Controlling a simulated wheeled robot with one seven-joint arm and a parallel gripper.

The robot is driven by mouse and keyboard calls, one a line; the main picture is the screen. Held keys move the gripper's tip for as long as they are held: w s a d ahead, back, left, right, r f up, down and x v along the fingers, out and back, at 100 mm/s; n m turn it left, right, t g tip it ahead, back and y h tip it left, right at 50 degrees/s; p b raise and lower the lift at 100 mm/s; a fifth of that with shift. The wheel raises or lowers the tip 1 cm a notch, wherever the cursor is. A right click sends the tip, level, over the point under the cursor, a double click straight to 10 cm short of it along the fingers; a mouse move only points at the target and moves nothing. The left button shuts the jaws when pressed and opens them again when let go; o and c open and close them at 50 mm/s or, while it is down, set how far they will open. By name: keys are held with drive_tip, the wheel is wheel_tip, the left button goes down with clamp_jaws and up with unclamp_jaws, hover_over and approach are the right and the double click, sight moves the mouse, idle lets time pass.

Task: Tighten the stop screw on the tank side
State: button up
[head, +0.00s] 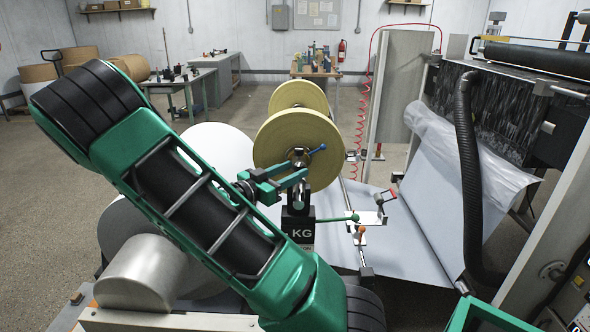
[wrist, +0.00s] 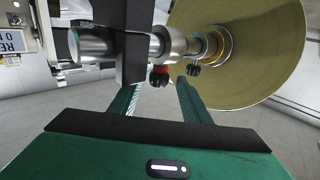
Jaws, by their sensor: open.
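My gripper (head: 298,182) is open beside the shaft of a large yellow-brown roll (head: 283,140). In the wrist view, its two green fingers (wrist: 160,84) point toward a metal shaft (wrist: 95,46) that runs into the roll (wrist: 245,50). A small dark screw knob with a red part (wrist: 158,76) hangs under a collar on the shaft, between the fingertips in the picture. Another small black knob (wrist: 192,69) sits closer to the roll, near the right fingertip. I cannot tell which knob is on the tank side, or whether a finger touches either.
A blue-knobbed lever (head: 319,149) is close to the roll's hub. Levers with green (head: 355,217) and orange (head: 360,231) knobs are lower right. A grey sheet (head: 440,200) and black hose (head: 468,170) hang at right.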

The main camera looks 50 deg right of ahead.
sight(295, 169)
drive_tip(key=shift+s+d, duration=0.1)
drive_tip(key=shift+d, duration=1.5)
drive_tip(key=c, duration=1)
drive_tip(key=shift+c, duration=0.2)
